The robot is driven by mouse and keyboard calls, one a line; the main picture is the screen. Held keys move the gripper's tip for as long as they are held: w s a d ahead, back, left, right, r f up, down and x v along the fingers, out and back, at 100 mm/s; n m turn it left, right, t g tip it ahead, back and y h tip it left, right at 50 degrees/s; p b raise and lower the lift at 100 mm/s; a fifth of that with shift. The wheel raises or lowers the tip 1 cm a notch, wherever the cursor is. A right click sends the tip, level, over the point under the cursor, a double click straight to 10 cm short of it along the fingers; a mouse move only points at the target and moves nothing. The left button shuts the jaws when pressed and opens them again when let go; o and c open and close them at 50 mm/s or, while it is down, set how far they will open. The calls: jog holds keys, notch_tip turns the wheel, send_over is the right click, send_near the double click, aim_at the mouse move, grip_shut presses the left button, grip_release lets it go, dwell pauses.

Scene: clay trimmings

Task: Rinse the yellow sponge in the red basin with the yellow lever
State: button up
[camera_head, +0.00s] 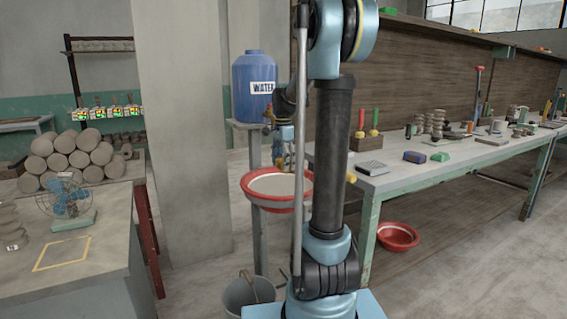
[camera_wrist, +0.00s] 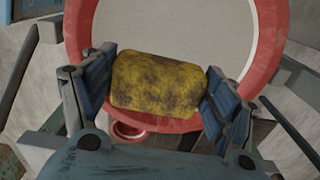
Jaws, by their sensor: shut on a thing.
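The yellow sponge (camera_wrist: 155,84), with dark brown stains, is held between the two blue fingers of my gripper (camera_wrist: 161,72) in the wrist view. The gripper is shut on it. The sponge overlaps the near rim of the red basin (camera_wrist: 264,52) in that view; its height above the rim is unclear. In the head view the red basin (camera_head: 250,195) sits on a stand with a pale grey surface inside. A small tap with a yellowish part (camera_head: 268,113) is below the water tank; its lever is not clear. My arm hides much of this area.
A blue water tank (camera_head: 254,87) stands on a shelf above the basin. A long workbench (camera_head: 410,178) with tools is right, and a table (camera_head: 100,258) with a fan is left.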

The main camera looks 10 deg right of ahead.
jog(key=shift+f, duration=4.85)
jog(key=shift+d, duration=0.15)
jog(key=shift+w+d, duration=0.2)
jog(key=shift+d, duration=0.05)
jog(key=shift+s+a, duration=0.1)
jog(key=shift+a, duration=0.1)
jog(key=shift+s+a, duration=0.15)
jog(key=shift+a, duration=0.05)
jog(key=shift+w+d, duration=0.25)
jog(key=shift+d, duration=0.15)
jog(key=shift+r, duration=0.1)
jog(key=shift+r, duration=4.5)
